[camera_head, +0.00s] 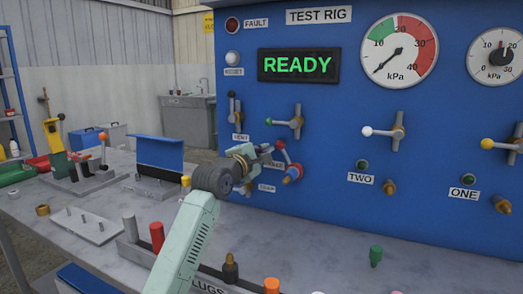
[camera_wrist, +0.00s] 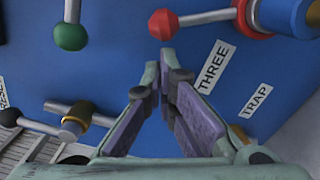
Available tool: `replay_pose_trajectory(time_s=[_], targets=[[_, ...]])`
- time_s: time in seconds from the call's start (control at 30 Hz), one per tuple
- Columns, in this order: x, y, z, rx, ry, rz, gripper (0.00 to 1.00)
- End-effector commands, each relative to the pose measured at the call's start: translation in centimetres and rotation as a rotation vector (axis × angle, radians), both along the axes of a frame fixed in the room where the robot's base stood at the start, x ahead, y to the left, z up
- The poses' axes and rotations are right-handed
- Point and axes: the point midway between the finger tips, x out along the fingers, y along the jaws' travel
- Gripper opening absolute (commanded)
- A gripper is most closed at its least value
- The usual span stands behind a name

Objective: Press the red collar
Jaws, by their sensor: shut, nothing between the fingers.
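The red collar (camera_wrist: 252,20) shows at the top right of the wrist view, as a ring beside a blue fitting (camera_wrist: 285,14) on the blue panel. In the head view the red collar (camera_head: 298,169) is partly hidden among the fitting's parts. A grey lever with a red ball end (camera_wrist: 163,24) reaches left from beside it in the wrist view; the ball also shows in the head view (camera_head: 280,144). My gripper (camera_wrist: 167,58) is shut and empty. Its tips appear just below the red ball, left of and apart from the collar. In the head view my gripper (camera_head: 264,149) is near the panel.
A green knob (camera_wrist: 70,36) and a black-ended lever with a brass collar (camera_wrist: 75,122) are left of my fingers. THREE (camera_wrist: 213,67) and TRAP (camera_wrist: 256,98) labels are close by. The display (camera_head: 298,65) reads READY. Pegs and plugs stand on the bench (camera_head: 330,255).

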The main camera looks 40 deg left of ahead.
Motion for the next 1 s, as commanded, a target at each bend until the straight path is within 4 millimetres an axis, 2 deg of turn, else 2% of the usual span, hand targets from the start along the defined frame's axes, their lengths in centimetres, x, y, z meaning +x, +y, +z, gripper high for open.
replay_pose_trajectory(time_s=[0.77, 1.0], targets=[[0.2, -0.8, 0.9, 0.114, 0.028, -0.001, 0.0], [0.4, -1.7, 1.5, 0.219, 0.052, -0.002, 0.0]])
